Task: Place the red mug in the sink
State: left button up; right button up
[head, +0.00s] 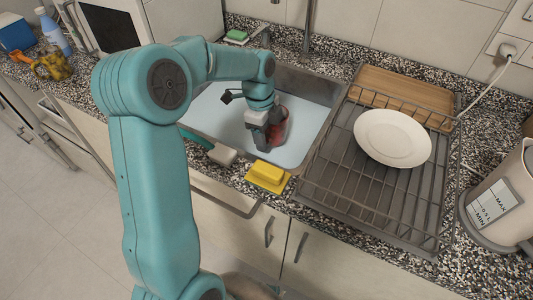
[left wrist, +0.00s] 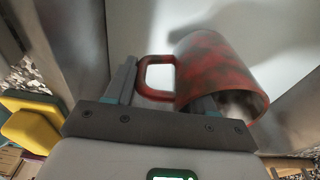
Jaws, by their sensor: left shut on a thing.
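The red mug (left wrist: 222,66), mottled with dark patches, is in my left gripper (left wrist: 160,92). In the left wrist view it lies tilted with its opening toward the lower right. One finger goes into the opening and the other is left of the handle (left wrist: 157,74). In the head view the mug (head: 284,128) is partly hidden behind my left gripper (head: 266,142), over the basin of the sink (head: 310,85). I cannot tell whether the mug touches the basin floor. My right gripper is in neither view.
A yellow sponge (head: 267,175) lies on the counter in front of the sink. A dish rack (head: 345,190) with a white plate (head: 392,138) stands to the right. A kettle (head: 505,195) is at the far right. A tap (head: 308,30) stands behind the basin.

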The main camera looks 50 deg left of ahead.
pick_arm(q)
notch_tip(320, 180, down, 8)
jog(key=shift+d+f, duration=0.1)
jog(key=shift+f, duration=0.05)
jog(key=shift+s+f+b, duration=0.1)
jog(key=shift+b, duration=0.2)
jog(key=o, duration=1.4)
jog(key=r, duration=0.4)
jog(key=a+r, duration=0.1)
jog(key=r, duration=0.3)
jog(key=r+p, duration=0.1)
jog(key=r, duration=0.3)
jog(key=shift+s+a+r, duration=0.1)
jog(key=shift+s+a, duration=0.1)
jog(key=shift+a, duration=0.05)
